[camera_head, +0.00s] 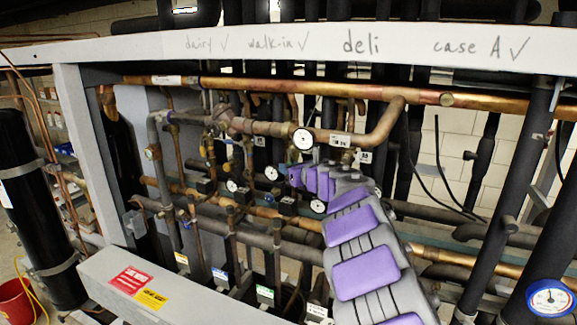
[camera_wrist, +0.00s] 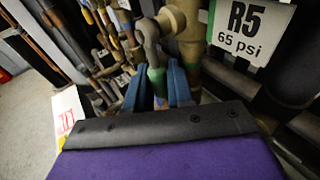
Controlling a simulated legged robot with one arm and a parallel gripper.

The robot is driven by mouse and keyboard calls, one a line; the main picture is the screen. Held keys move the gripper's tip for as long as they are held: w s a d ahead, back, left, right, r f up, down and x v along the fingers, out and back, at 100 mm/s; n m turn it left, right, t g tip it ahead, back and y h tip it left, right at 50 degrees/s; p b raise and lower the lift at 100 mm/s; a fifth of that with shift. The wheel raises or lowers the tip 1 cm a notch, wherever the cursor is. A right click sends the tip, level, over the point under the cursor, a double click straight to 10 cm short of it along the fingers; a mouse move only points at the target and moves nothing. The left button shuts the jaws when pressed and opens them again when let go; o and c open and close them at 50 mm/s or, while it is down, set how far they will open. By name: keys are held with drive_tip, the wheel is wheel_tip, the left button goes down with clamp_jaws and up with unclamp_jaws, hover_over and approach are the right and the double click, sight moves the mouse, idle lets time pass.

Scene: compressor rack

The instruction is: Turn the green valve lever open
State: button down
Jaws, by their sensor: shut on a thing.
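The green valve lever (camera_wrist: 157,80) shows in the wrist view between the two blue fingers of my gripper (camera_wrist: 158,86). My gripper is shut on it. The lever's upper end meets a grey fitting (camera_wrist: 150,38) beside a brass pipe body (camera_wrist: 185,30). The lower part of the lever is hidden by the gripper's dark front edge. In the head view, my purple and grey arm reaches into the rack and the gripper end (camera_head: 296,176) is among the pipes. The lever cannot be made out there.
A tag reading R5 65 psi (camera_wrist: 248,28) hangs right of the lever. Copper pipes, round gauges (camera_head: 303,139) and dark insulated pipes (camera_head: 500,200) crowd around my arm. A white header beam (camera_head: 300,45) crosses above, and a grey ledge (camera_head: 170,295) runs along the front.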

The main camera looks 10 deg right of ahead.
drive_tip(key=shift+r, duration=0.25)
drive_tip(key=c, duration=1.2)
unclamp_jaws()
drive_tip(key=shift+o, duration=0.5)
drive_tip(key=shift+a+f, duration=0.1)
drive_tip(key=shift+f+b, duration=0.25)
drive_tip(key=shift+b, duration=0.4)
